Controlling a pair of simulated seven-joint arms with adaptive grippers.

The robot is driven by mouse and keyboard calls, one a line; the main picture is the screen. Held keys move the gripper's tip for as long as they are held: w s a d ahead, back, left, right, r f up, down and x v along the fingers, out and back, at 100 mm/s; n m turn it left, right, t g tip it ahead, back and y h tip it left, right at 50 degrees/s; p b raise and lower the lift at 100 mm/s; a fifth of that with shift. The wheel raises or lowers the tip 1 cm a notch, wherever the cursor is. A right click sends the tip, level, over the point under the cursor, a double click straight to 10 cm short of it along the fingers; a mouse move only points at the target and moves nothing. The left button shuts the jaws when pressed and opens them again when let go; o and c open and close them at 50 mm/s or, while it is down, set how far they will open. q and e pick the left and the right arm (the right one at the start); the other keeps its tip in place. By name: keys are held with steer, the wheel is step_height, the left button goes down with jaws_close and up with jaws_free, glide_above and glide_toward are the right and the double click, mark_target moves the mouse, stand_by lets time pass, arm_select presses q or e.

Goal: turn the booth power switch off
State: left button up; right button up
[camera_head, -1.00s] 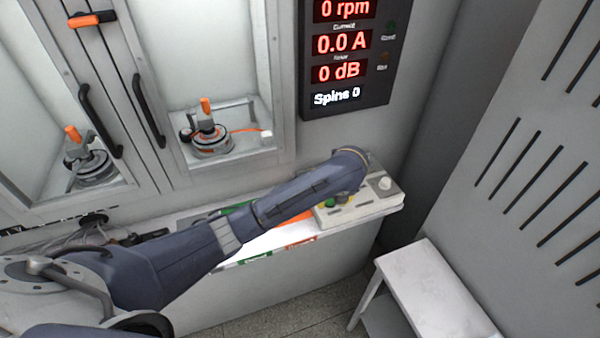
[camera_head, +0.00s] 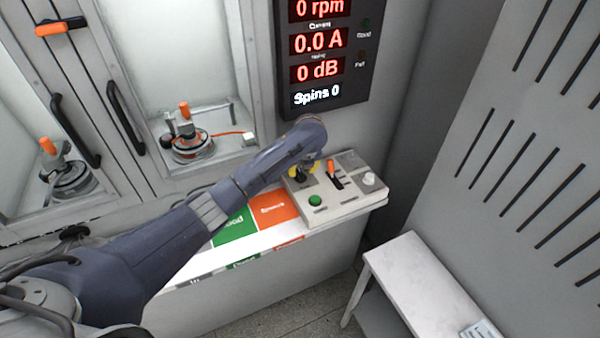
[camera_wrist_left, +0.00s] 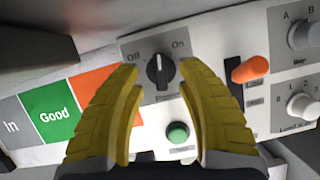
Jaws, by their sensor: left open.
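The booth power switch is a black rotary knob (camera_wrist_left: 160,72) on a grey plate marked Off at its left and On at its right in the left wrist view. The knob's bar stands roughly upright in that view; which mark it points to is not clear. My left gripper (camera_wrist_left: 162,80) has two yellow fingers, spread apart with the knob showing between their tips. Contact with it cannot be made out. In the head view the left gripper (camera_head: 300,172) is partly hidden by my wrist, over the left part of the control panel (camera_head: 347,205). My right gripper is not in view.
A green button (camera_head: 315,201), an orange-tipped lever (camera_head: 331,167) and a white knob (camera_head: 369,179) share the panel. Green (camera_head: 236,228) and orange (camera_head: 274,207) areas lie to its left. A display (camera_head: 318,70) hangs above. A white stool (camera_head: 420,280) stands at right.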

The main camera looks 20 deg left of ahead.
mark_target(300, 172)
arm_select(q)
steer(key=shift+x, duration=1.8)
steer(key=shift+c, duration=0.5)
jaws_close()
